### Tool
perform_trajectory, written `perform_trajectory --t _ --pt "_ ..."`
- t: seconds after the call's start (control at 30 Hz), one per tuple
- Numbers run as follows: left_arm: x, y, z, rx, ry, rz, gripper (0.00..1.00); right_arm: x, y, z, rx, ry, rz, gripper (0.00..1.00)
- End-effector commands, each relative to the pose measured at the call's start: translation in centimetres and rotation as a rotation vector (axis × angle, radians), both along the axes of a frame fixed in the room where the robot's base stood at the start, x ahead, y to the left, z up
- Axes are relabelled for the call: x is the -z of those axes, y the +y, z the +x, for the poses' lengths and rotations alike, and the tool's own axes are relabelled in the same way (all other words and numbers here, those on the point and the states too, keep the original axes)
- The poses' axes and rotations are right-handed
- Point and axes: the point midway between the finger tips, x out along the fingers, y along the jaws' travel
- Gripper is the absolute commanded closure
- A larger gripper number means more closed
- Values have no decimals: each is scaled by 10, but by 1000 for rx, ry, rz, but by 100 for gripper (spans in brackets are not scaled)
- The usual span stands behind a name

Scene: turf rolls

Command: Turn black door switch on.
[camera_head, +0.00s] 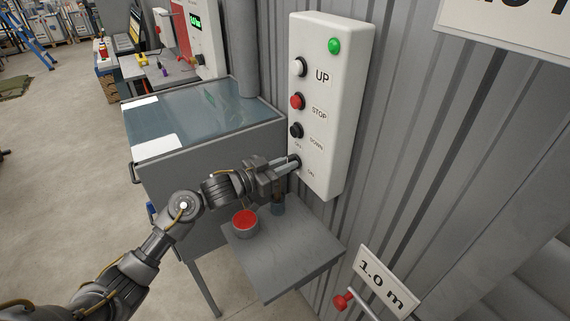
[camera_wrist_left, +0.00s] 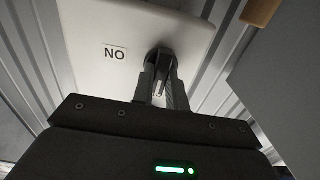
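The black door switch (camera_head: 295,160) is the lowest control on the white panel (camera_head: 325,120), with small labels above and below it. In the left wrist view the black switch (camera_wrist_left: 162,56) has a ridge-like handle, and an upside-down ON label shows beside it. My left gripper (camera_head: 284,163) reaches the switch from the left. In the wrist view the left gripper's fingers (camera_wrist_left: 163,85) lie close on both sides of the handle and look shut on it. The fingers partly hide the switch. My right gripper is not in view.
Above the switch sit a black DOWN button (camera_head: 296,130), a red STOP button (camera_head: 297,101), a white UP button (camera_head: 298,67) and a lit green lamp (camera_head: 334,46). Below my gripper, a grey shelf (camera_head: 290,260) holds a red-topped can (camera_head: 245,223). A grey cabinet (camera_head: 160,180) stands left.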

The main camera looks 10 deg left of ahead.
Motion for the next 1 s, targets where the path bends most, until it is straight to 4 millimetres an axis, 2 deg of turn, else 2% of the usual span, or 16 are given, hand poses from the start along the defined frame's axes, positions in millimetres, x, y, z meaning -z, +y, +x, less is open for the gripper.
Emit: perform_trajectory --t 0.07,0.47,1.0 --pt "0 0 0 -1 0 0 100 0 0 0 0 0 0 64" --pt "1 0 0 -1 -41 41 100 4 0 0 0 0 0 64" --pt "3 -2 -2 0 -356 357 100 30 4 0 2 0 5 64"
